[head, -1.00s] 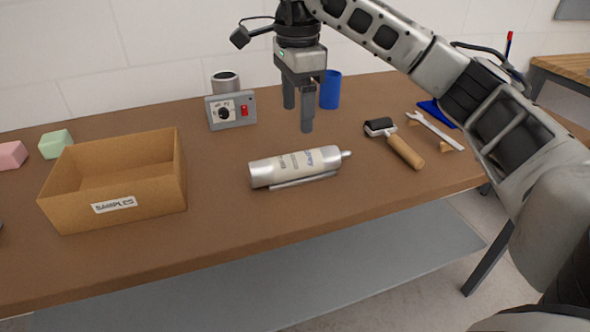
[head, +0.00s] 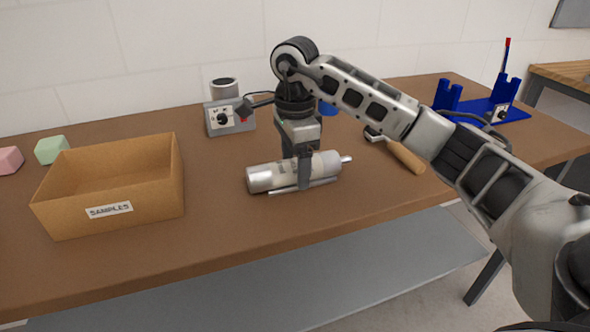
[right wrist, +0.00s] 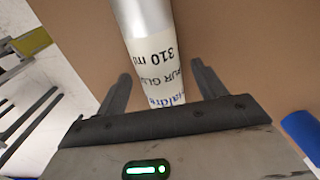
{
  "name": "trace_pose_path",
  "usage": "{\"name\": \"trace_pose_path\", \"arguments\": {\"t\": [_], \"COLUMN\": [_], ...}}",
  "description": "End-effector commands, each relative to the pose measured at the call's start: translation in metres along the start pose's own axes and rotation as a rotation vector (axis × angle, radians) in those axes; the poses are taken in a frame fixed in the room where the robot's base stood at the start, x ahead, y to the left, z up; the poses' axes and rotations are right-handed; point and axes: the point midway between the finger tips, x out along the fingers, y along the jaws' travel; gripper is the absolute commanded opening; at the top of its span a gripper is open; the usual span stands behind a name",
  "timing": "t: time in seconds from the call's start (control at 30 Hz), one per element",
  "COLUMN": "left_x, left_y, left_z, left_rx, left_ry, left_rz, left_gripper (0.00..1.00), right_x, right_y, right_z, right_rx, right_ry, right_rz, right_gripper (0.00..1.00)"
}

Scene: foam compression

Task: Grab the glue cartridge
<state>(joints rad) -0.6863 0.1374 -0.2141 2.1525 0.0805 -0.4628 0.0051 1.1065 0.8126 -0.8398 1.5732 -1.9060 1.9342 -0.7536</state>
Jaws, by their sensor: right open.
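The glue cartridge (head: 265,179) is a silver and white tube lying on its side on the brown table, its nozzle pointing right in the head view. It also shows in the right wrist view (right wrist: 157,62), with printed text on its label. My right gripper (head: 304,186) is lowered over the middle of the cartridge. In the right wrist view its open fingers (right wrist: 160,85) stand one on each side of the cartridge, with gaps visible. Part of the label is hidden behind the gripper in the head view. My left gripper is not in view.
A cardboard SAMPLES box (head: 110,210) stands to the left, with green (head: 51,149) and pink (head: 9,160) blocks beyond. A grey control device (head: 230,117) stands behind. A wooden-handled roller (head: 405,156) and a blue stand (head: 480,110) are to the right.

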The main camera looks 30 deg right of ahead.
Motion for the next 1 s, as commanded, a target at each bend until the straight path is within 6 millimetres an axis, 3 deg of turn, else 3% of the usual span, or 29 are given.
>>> {"name": "trace_pose_path", "arguments": {"t": [0.07,0.2,0.3,0.7,0.87,1.0], "left_x": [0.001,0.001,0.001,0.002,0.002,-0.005], "left_y": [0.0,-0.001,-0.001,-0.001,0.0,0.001], "left_z": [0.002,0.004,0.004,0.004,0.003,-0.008], "left_rx": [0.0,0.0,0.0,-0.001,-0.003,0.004], "left_ry": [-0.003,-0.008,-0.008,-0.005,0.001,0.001], "left_rz": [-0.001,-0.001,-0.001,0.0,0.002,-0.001], "left_gripper": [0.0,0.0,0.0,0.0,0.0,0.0], "right_x": [0.0,0.0,0.0,-0.01,-0.037,-0.073], "right_y": [0.0,0.0,0.0,-0.001,-0.001,0.026], "right_z": [0.0,0.0,0.0,0.0,0.001,0.008], "right_rx": [0.0,0.0,0.0,0.001,-0.001,-0.004], "right_ry": [0.0,0.0,0.0,-0.002,-0.003,0.001], "right_rz": [0.0,0.0,0.0,-0.004,-0.008,-0.011], "right_gripper": [0.7,0.31,0.1,0.1,0.1,0.1]}}
